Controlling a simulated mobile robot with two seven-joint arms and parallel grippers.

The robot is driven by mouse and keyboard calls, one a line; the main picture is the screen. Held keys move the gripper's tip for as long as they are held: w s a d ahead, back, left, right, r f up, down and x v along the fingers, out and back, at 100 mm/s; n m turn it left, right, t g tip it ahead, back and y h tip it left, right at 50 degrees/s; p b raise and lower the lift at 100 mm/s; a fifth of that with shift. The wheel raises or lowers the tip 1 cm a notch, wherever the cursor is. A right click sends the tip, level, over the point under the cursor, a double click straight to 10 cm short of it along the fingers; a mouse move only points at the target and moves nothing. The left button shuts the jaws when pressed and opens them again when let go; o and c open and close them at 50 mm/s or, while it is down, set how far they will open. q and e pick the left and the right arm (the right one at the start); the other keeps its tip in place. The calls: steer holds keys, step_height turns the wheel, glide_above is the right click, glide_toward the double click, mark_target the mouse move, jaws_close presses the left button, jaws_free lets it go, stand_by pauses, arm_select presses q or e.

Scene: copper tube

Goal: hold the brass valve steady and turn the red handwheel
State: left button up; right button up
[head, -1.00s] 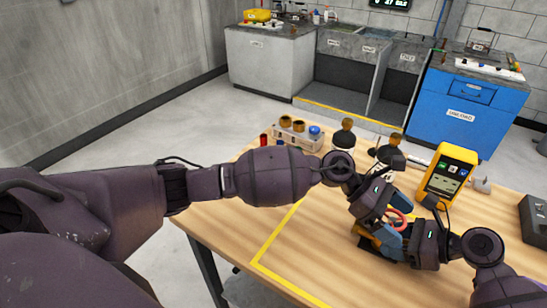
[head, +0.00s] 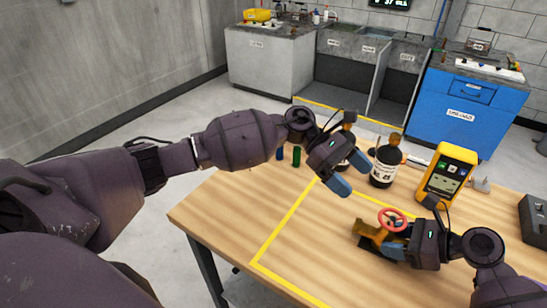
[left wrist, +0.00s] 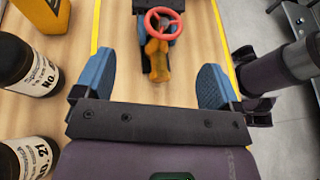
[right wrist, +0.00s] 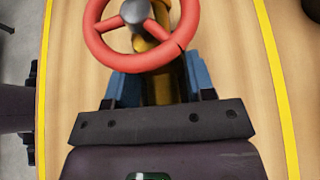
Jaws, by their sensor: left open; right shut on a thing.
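The brass valve (head: 368,232) lies on the wooden table inside the yellow tape outline, with the red handwheel (head: 393,218) on top. My right gripper (head: 385,246) is shut on the valve body from the right. In the right wrist view the handwheel (right wrist: 142,60) stands over the brass body (right wrist: 160,88) between the blue fingers. My left gripper (head: 352,176) is open and empty, above the table and away from the valve, up and left of it in the head view. The left wrist view shows the valve (left wrist: 156,60) and handwheel (left wrist: 164,22) beyond its spread fingers.
A dark labelled bottle (head: 384,165) stands behind the left gripper; another is partly hidden by it. A yellow meter (head: 447,172) stands at the right, a black box (head: 532,215) at the far right. The table's left front is clear.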

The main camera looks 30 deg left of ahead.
arm_select(q)
steer(key=a+f+n+t, duration=0.1)
steer(key=a+n+t, duration=0.2)
steer(key=a+n, duration=0.2)
steer(key=a+f+n+t, duration=0.2)
steer(key=a+n+t, duration=0.2)
steer(key=a+n, duration=0.2)
steer(key=w+a+f+n+t, duration=0.1)
steer(key=a+n+t, duration=0.3)
steer(key=a+n, duration=0.2)
steer(key=shift+a+f+y, duration=0.2)
steer(key=shift+a, duration=0.3)
steer(key=shift+a+f+y, duration=0.2)
steer(key=shift+a, duration=0.3)
steer(key=shift+s+a+n+t, duration=0.1)
steer(key=shift+a+n+t, duration=0.2)
steer(key=shift+a+n, duration=0.35)
